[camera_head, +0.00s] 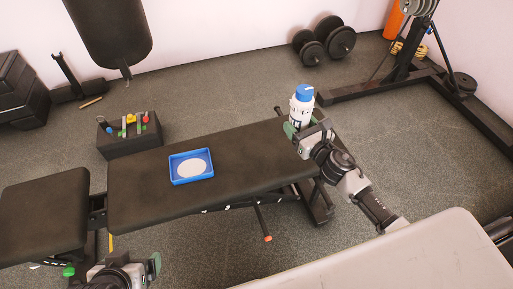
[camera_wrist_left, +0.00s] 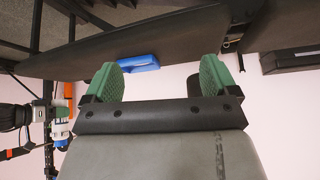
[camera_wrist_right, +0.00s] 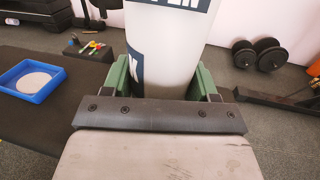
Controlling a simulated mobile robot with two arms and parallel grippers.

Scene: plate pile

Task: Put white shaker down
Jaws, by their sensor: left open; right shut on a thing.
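The white shaker (camera_head: 301,106) has a blue lid and dark markings, and stands upright at the right end of the black bench (camera_head: 240,150). My right gripper (camera_head: 306,128) is shut on it. In the right wrist view the shaker's white body (camera_wrist_right: 168,45) sits between the green finger pads. Its base is hidden by the gripper, so I cannot tell whether it touches the bench. My left gripper (camera_head: 112,264) is open and empty, low at the left in front of the bench; its spread green pads show in the left wrist view (camera_wrist_left: 160,80).
A blue tray (camera_head: 174,176) with a white round plate lies mid-bench. A dark box (camera_head: 130,147) with colourful items stands behind the bench. Dumbbells (camera_head: 325,40) and a rack (camera_head: 400,85) are farther back. The bench top between tray and shaker is clear.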

